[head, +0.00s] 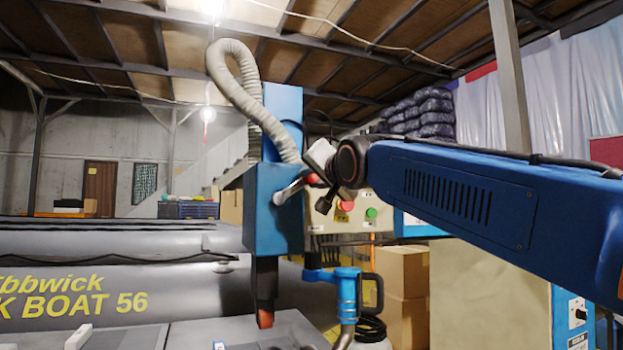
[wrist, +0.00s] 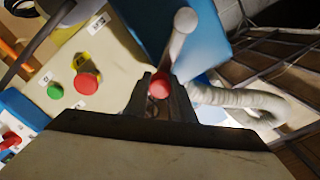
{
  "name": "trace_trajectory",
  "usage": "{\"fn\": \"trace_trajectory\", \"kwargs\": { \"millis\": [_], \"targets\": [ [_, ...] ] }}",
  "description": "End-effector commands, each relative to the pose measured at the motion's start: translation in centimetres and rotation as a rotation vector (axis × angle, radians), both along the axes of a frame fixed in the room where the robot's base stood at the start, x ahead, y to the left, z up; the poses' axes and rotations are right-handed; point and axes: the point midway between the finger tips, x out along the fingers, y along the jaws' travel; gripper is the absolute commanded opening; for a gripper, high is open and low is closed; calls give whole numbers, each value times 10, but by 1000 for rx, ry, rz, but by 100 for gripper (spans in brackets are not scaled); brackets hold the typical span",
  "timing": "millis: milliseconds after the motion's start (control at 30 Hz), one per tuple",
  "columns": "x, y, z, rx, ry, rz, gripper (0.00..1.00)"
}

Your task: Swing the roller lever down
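The roller lever (head: 293,187) is a pale rod with a red knob, mounted on the side of a blue machine head (head: 270,222). In the head view it points right and slightly up from its pivot. My gripper (head: 316,178) reaches in from the right. In the wrist view its dark fingers sit close on both sides of the knob and appear shut on it. The fingers' contact faces are hidden.
A control panel (head: 328,218) with red and green buttons stands close behind my gripper. A ribbed hose (head: 243,95) loops above the machine. A grey boat tube (head: 120,295) lies at the left, and cardboard boxes (head: 403,272) are stacked below my arm.

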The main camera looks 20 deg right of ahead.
Motion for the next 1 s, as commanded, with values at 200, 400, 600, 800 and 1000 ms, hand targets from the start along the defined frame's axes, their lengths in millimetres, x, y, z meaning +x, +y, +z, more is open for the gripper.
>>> {"fn": "trace_trajectory", "kwargs": {
  "millis": [200, 400, 600, 800, 1000],
  "targets": [
    [0, -2, -2, 24, 0, 0, 0],
    [0, -6, -9, 113, 2, -1, 0],
    [0, -12, -23, 271, 2, -1, 0],
    [0, -16, -39, 459, 3, -1, 0],
    [0, -18, -57, 651, 3, -1, 0]
  ]
}}
